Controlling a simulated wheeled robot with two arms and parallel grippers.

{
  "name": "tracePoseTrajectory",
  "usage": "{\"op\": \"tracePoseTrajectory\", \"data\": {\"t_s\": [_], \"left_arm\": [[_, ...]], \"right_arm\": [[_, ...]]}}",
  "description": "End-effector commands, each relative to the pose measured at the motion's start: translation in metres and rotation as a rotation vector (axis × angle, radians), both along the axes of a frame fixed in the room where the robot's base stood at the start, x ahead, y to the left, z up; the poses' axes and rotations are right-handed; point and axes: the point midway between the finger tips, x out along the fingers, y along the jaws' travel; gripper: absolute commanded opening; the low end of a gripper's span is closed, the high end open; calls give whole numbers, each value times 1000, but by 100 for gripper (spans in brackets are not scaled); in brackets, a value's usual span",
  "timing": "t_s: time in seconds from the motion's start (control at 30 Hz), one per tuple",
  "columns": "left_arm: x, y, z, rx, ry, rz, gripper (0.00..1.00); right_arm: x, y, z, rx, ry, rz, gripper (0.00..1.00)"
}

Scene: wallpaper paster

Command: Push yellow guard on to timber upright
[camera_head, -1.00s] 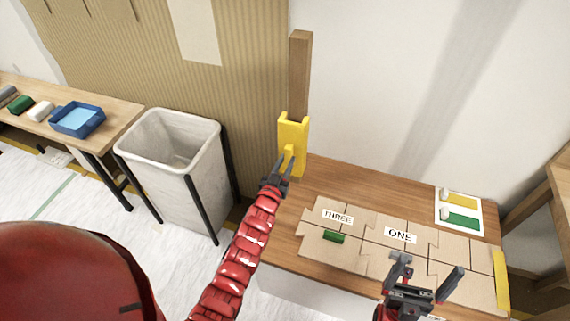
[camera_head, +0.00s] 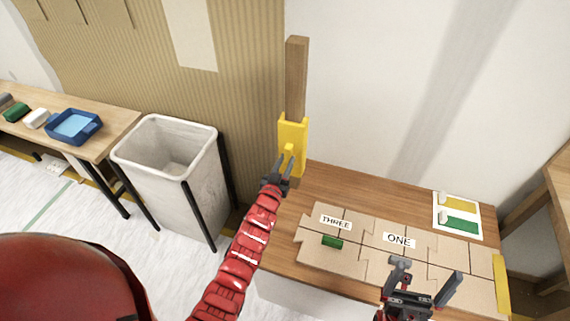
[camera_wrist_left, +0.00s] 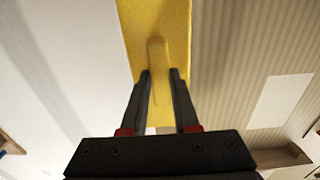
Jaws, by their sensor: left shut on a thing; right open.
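The yellow guard (camera_head: 293,134) is a channel-shaped piece around the lower part of the timber upright (camera_head: 297,75), at the back left corner of the table. The bare upright rises above the guard. My left gripper (camera_head: 285,164) is at the guard's front and shut on its protruding yellow handle. In the left wrist view, the gripper (camera_wrist_left: 158,80) has its fingers on both sides of that handle (camera_wrist_left: 157,60), with the guard's flat face (camera_wrist_left: 178,25) behind. How the guard sits against the upright's back is hidden. My right gripper (camera_head: 425,284) is open and empty over the table's front.
The wooden table (camera_head: 350,182) carries cardboard pieces (camera_head: 370,240) labelled THREE and ONE, a small green roll (camera_head: 332,242) and a card (camera_head: 458,214) at right. A grey bin (camera_head: 165,150) stands left. Another table (camera_head: 120,125) holds a blue tray (camera_head: 74,126).

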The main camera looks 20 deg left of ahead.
Motion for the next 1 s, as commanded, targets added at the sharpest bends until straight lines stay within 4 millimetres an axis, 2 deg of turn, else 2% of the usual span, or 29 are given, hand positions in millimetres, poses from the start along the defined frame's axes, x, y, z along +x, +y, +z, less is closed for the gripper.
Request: {"op": "tracePoseTrajectory", "data": {"t_s": [0.1,0.13,0.3,0.33,0.53,0.67,0.7,1.0], "left_arm": [[3,0,0,0,-1,0,0],[4,0,1,0,-1,0,30],[3,0,0,0,0,0,61],[3,0,0,0,0,0,64],[3,0,0,0,1,0,64],[3,0,0,0,1,0,87],[3,0,0,0,1,0,89],[2,0,0,0,1,0,89]], "right_arm": [[0,0,-1,0,0,0,100],[0,0,-1,0,0,0,100],[0,0,-1,0,0,0,100],[0,0,-1,0,0,0,100],[0,0,-1,0,0,0,100],[0,0,-1,0,0,0,100],[0,0,-1,0,0,0,100],[0,0,0,0,0,0,100]]}}
